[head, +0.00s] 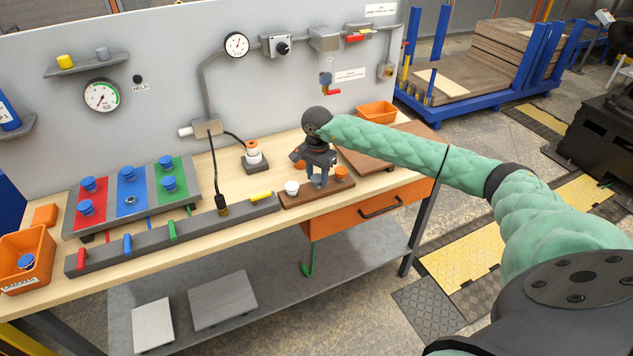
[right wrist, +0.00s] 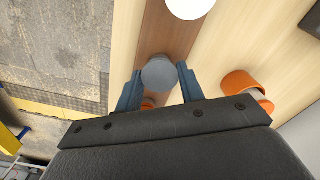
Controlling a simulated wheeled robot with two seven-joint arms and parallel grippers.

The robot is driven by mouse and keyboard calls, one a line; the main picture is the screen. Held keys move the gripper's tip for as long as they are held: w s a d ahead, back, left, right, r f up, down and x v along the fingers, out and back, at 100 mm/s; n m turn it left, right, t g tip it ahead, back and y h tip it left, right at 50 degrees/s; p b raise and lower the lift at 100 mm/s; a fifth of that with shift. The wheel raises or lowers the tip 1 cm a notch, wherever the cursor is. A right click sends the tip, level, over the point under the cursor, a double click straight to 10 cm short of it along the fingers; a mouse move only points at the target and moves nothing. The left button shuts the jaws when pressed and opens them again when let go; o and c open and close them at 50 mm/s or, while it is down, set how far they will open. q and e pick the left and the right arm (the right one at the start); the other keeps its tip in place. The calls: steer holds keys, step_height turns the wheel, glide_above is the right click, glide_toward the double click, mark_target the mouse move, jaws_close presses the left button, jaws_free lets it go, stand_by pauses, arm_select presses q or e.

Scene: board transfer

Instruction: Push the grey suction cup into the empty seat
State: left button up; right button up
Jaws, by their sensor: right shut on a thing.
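The grey suction cup (right wrist: 159,73) is between the two blue-grey fingers of my right gripper (right wrist: 158,88) in the right wrist view, over a brown wooden strip. In the head view, my right gripper (head: 319,172) points down at this strip, and the grey cup (head: 319,182) shows at its fingertips. I cannot tell whether the cup touches the strip. On the red, blue and green board (head: 70,229), several blue cups stand in place. A bare metal seat (head: 130,201) without a cup shows on its blue field. My left gripper is out of view.
On the brown strip (head: 290,201) stand a white cup (head: 291,187) and an orange cup (head: 341,173). A grey rail (head: 190,232) lies before the board. An orange bin (head: 28,250) stands at far left. A white-topped fixture (head: 253,153) stands behind, with a black cable nearby.

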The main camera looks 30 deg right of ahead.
mark_target(317, 178)
steer(key=shift+r, duration=0.45)
steer(key=shift+r, duration=0.3)
steer(key=shift+r, duration=0.55)
steer(key=shift+r+p, duration=0.3)
steer(key=shift+r, duration=1.85)
